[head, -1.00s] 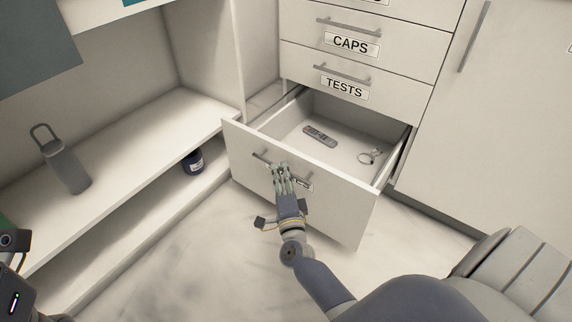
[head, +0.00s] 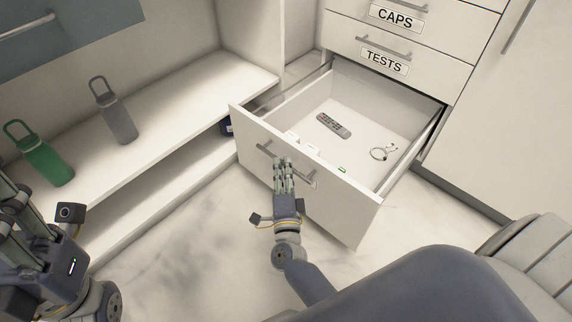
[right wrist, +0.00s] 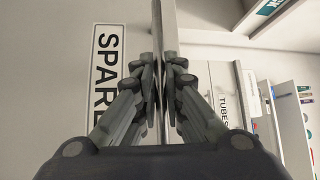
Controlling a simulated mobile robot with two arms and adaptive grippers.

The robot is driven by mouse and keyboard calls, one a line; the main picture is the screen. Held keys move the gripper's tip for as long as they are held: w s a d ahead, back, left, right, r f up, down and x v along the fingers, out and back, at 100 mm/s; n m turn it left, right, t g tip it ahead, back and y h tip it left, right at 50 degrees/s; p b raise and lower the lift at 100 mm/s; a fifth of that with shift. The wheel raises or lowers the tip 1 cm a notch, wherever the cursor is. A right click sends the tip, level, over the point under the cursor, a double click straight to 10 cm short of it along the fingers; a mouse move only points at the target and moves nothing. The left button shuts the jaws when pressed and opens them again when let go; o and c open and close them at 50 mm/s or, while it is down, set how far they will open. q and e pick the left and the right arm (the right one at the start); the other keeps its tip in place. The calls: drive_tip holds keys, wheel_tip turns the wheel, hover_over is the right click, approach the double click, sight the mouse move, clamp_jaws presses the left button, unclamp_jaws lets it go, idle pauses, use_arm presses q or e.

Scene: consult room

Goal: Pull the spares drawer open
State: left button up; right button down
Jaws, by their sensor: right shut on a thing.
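The spares drawer (head: 330,205) is the low drawer below the one labelled TESTS, and it stands well open in the head view. Its label (right wrist: 107,70) reads "SPARE" in the right wrist view, cut off by my gripper. My right gripper (head: 283,163) is shut on the drawer's bar handle (head: 265,149), which also shows between the fingers in the right wrist view (right wrist: 163,50). Inside the drawer lie a grey remote (head: 333,125), a ring-shaped item with a thin cord (head: 383,152) and small items near the front. My left gripper (head: 20,225) is at the left edge, its fingertips partly cut off.
A grey bottle (head: 113,112) and a green bottle (head: 42,155) stand on the low shelf (head: 180,105) to the left. A dark blue container (head: 227,125) is partly hidden beside the drawer's left corner. The floor before the drawer is clear.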

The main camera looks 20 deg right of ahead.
drive_tip(key=c, duration=1.7)
unclamp_jaws()
drive_tip(key=v, duration=1.2)
drive_tip(key=shift+r, duration=0.1)
